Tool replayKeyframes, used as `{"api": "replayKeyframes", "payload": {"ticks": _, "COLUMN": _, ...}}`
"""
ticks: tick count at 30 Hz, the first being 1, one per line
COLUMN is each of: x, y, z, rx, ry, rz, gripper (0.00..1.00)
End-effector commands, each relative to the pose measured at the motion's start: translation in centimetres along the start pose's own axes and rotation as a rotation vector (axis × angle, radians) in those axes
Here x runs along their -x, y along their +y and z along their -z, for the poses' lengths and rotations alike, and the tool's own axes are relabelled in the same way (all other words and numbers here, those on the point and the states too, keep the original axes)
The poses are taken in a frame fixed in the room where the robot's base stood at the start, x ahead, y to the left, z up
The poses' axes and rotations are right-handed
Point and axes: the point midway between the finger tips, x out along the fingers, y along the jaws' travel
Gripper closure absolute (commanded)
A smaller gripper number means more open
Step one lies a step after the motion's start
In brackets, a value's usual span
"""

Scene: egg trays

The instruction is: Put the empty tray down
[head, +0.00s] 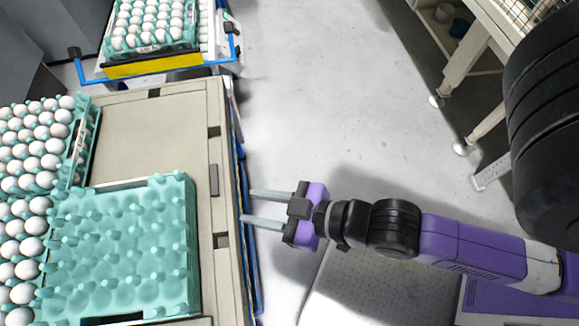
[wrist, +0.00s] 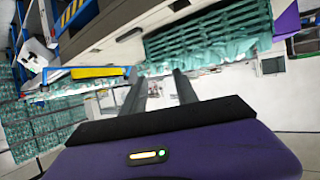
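The empty teal tray (head: 122,248) lies on the beige table top (head: 150,135) in the head view, with no eggs in its cups. Its left edge meets trays full of eggs. In the wrist view a teal tray edge (wrist: 208,38) shows above my fingers. My gripper (head: 248,207) is to the right of the tray, just past the table's right edge. Its two grey fingers point left towards the tray, spread apart with nothing between them. They do not touch the tray. The fingers also show apart in the wrist view (wrist: 160,88).
Egg-filled trays (head: 80,140) stand along the left of the table. Another egg tray (head: 150,25) sits on a blue-framed cart with a yellow strip (head: 153,66) at the back. A bare patch of table lies behind the empty tray. The floor (head: 340,90) to the right is open.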

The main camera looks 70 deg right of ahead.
Motion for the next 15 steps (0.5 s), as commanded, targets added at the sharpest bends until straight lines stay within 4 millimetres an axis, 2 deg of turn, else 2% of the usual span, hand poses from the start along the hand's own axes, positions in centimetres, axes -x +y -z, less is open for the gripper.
{"api": "replayKeyframes", "payload": {"ticks": 1, "x": 2.0, "y": 0.5, "z": -0.8, "rx": -0.012, "ry": 0.006, "rz": -0.026, "gripper": 0.64}}
{"api": "replayKeyframes", "payload": {"ticks": 6, "x": 7.3, "y": 1.3, "z": -0.9, "rx": -0.045, "ry": 0.073, "rz": -0.087, "gripper": 0.64}}
{"api": "replayKeyframes", "payload": {"ticks": 10, "x": 9.9, "y": 1.5, "z": -0.5, "rx": -0.058, "ry": 0.111, "rz": -0.112, "gripper": 0.64}}
{"api": "replayKeyframes", "payload": {"ticks": 15, "x": 11.2, "y": 1.5, "z": -0.1, "rx": -0.065, "ry": 0.132, "rz": -0.123, "gripper": 0.64}}
